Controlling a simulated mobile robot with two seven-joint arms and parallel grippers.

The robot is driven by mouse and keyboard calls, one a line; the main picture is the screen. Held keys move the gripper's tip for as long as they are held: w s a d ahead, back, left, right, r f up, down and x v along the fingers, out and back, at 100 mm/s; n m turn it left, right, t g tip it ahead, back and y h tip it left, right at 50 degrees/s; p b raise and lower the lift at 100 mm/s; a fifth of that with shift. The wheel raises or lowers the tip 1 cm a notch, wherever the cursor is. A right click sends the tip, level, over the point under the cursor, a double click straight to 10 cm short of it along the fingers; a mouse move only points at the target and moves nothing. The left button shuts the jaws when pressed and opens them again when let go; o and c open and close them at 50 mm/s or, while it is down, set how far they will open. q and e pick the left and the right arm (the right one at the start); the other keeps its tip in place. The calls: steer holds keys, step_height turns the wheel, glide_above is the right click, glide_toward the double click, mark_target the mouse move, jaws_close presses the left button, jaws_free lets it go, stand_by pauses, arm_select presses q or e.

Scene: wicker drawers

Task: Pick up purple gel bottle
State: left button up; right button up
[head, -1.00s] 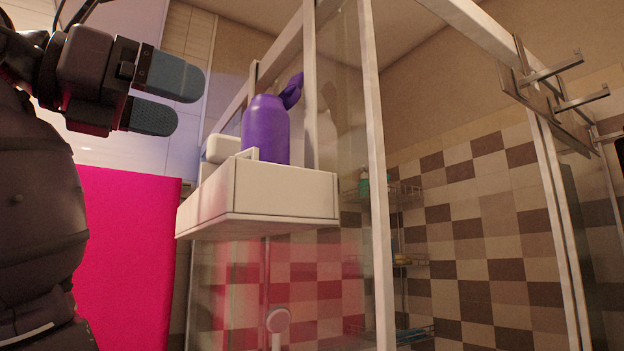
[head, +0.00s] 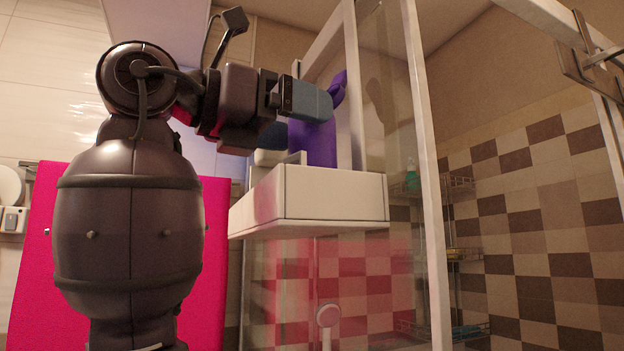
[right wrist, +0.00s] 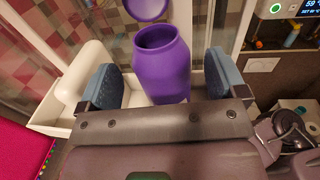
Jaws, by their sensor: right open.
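The purple gel bottle (head: 316,146) stands upright in a white shelf tray (head: 335,197) on the glass shower wall. Its purple cap (right wrist: 148,9) is flipped open, and its round mouth shows in the right wrist view (right wrist: 161,66). My right gripper (head: 296,120) is open at the bottle. In the right wrist view its two blue-grey fingers (right wrist: 163,82) stand on either side of the bottle, with gaps visible. In the head view the near finger hides part of the bottle. My left gripper is out of view.
A pale container (right wrist: 85,75) sits beside the bottle in the tray. The glass panel and its white frame (head: 428,200) rise behind and right. A bright pink panel (head: 40,260) hangs left. Wire racks (head: 455,255) stand inside the shower.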

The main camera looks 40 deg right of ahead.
steer(key=shift+s+d, duration=0.2)
steer(key=shift+d, duration=1.2)
steer(key=c, duration=1.4)
steer(key=shift+r, duration=0.1)
